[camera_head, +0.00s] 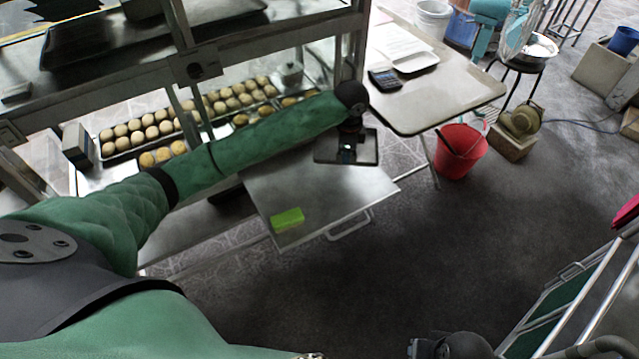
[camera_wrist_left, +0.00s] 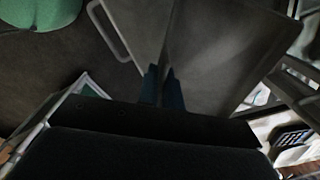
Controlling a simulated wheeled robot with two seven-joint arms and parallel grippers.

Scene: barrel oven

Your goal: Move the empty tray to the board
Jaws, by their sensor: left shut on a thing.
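My left arm reaches across the head view, and its dark gripper (camera_head: 348,150) points down over a flat silver metal sheet with a handle (camera_head: 310,190). In the left wrist view the fingers (camera_wrist_left: 162,88) are closed on the edge of a plain grey metal panel (camera_wrist_left: 215,50), which I take for the empty tray. The gripper body hides part of the hold. I cannot tell for sure which sheet is the board. Dark parts at the bottom of the head view look like my right wrist (camera_head: 460,346); its fingers do not show clearly.
Trays of dough balls (camera_head: 155,135) sit in the metal rack at left. A table (camera_head: 450,88) with a calculator (camera_head: 385,79) stands beyond, with a red bucket (camera_head: 459,152) beside it.

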